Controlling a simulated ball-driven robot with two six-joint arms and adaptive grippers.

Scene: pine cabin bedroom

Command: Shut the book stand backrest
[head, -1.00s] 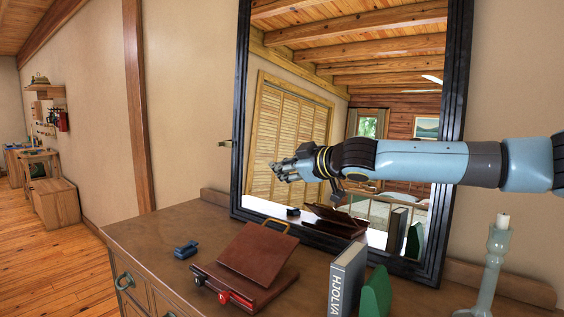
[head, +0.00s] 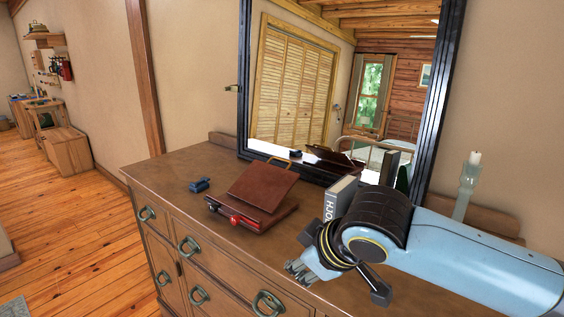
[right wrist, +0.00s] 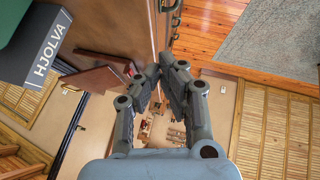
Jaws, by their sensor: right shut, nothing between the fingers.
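The book stand (head: 250,205) is dark reddish-brown wood and sits on the dresser top. Its backrest (head: 262,186) is raised and tilted back from the base, with a brass loop at its top edge and red and black clips at its front. The stand also shows in the right wrist view (right wrist: 100,76), left of the fingers. My right gripper (head: 296,271) is shut and empty, at the dresser's front edge, to the right of and nearer than the stand, apart from it. It also shows in the right wrist view (right wrist: 160,78). My left gripper is not in view.
A grey book (head: 338,198) marked HJOLVA stands right of the stand, partly behind my right arm. A blue object (head: 199,185) lies to the left. A large black-framed mirror (head: 243,90) stands behind. A candlestick (head: 466,186) is at right. The dresser top (head: 165,172) is clear at left.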

